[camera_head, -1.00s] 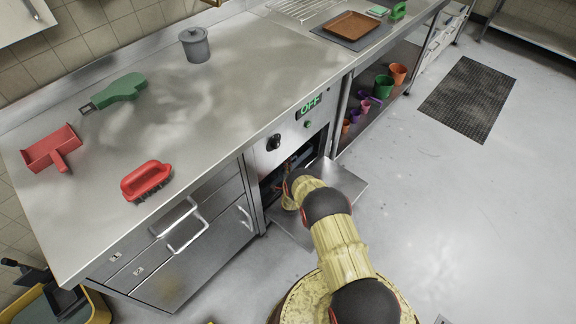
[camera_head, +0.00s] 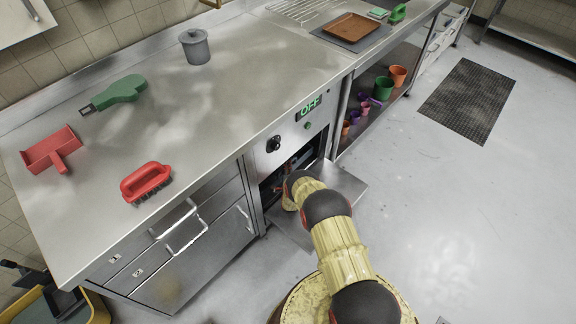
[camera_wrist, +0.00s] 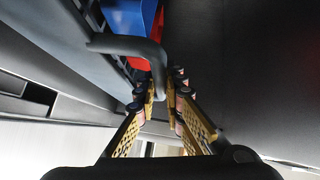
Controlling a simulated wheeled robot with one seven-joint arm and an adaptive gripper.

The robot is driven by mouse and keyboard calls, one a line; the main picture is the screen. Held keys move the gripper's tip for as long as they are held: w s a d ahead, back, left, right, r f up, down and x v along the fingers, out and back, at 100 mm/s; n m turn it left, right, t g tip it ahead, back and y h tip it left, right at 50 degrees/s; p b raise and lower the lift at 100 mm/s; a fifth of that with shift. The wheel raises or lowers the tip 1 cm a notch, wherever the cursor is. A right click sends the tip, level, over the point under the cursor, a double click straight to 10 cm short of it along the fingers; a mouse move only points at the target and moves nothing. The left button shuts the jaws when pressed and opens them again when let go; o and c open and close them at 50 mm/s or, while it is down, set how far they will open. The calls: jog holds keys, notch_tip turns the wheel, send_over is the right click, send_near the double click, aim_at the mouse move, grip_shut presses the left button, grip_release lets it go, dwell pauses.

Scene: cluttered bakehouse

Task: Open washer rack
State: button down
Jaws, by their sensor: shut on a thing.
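The washer (camera_head: 290,135) is built in under the steel counter, with a dark knob and a green OFF display on its front. Its door (camera_head: 346,182) is folded down flat. The dark rack (camera_head: 304,158) shows partly inside the opening; my arm hides much of it. In the wrist view, my gripper (camera_wrist: 166,92) is shut on the rack's grey bent handle (camera_wrist: 128,44), close to the rack's slatted side (camera_wrist: 70,45). Blue and red items (camera_wrist: 130,20) show behind the handle. In the head view my arm hides the fingers.
Drawers with bar handles (camera_head: 190,240) stand left of the washer. An open shelf with several pots (camera_head: 383,88) is to the right. The counter (camera_head: 230,110) bears a red brush, scoop and grey pot. The floor to the right is clear around a dark mat (camera_head: 468,100).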

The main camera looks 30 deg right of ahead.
jog(key=shift+s, duration=0.15)
dwell(0.4)
jog(key=s+d+p, duration=0.1)
jog(key=s+d, duration=0.3)
jog(key=s, duration=0.7)
jog(key=s+d+p, duration=0.1)
jog(key=s+d, duration=0.3)
jog(key=s, duration=0.7)
jog(key=s+d+p, duration=0.1)
jog(key=s+d, duration=0.3)
jog(key=s, duration=0.7)
jog(key=shift+s+f, duration=0.1)
jog(key=shift+s, duration=0.05)
jog(key=c, duration=1.9)
grip_release()
jog(key=v, duration=0.7)
